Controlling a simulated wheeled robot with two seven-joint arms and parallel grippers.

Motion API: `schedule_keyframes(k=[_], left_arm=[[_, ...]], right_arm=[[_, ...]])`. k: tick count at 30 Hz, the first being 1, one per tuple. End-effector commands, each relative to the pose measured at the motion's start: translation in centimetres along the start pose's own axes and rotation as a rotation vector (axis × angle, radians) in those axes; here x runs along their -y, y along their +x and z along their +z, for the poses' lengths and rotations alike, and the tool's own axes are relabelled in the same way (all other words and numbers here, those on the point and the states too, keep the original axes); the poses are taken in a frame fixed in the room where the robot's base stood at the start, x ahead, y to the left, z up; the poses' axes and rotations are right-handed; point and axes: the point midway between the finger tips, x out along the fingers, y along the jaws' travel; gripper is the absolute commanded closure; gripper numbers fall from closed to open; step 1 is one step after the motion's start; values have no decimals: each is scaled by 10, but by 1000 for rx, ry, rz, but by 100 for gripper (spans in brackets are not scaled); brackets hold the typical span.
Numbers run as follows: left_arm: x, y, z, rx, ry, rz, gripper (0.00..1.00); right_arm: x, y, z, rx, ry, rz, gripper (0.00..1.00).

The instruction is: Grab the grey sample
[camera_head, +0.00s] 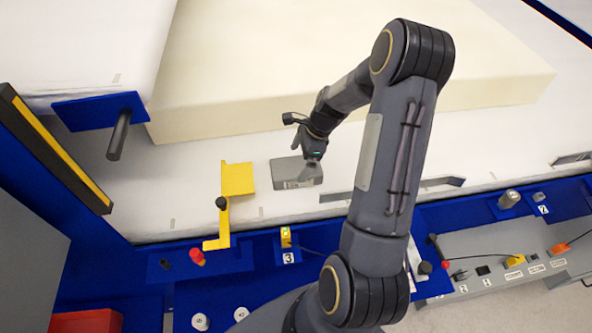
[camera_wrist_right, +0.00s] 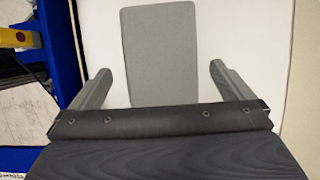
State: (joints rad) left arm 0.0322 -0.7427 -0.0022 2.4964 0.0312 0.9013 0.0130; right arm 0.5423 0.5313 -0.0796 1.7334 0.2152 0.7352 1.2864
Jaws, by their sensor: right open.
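The grey sample (camera_head: 286,167) is a flat grey block lying on the white surface near the front edge, right of a yellow bracket. In the right wrist view the sample (camera_wrist_right: 158,40) is a long grey rectangle seen from above, centred between the fingers. My right gripper (camera_head: 309,172) is over the sample's right part in the head view. Its fingers stand open on either side in the right wrist view (camera_wrist_right: 159,76), with white gaps between each finger and the sample. The sample's near end is hidden by the gripper body. My left gripper is not in view.
A large cream foam block (camera_head: 240,75) lies behind the sample. The yellow bracket (camera_head: 236,180) stands left of it. A blue front rail carries a red button (camera_head: 197,257) and a yellow device (camera_head: 286,237). Bare white surface lies around the sample.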

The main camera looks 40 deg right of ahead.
Motion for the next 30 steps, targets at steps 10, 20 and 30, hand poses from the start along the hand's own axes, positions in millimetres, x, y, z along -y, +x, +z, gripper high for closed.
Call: schedule_keyframes(k=[10,20,30], left_arm=[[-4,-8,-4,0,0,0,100],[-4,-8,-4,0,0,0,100],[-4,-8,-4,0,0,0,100]], right_arm=[[1,43,-7,1,-1,2,0],[2,45,-6,1,-3,0,12],[2,44,-6,1,-4,0,41]])
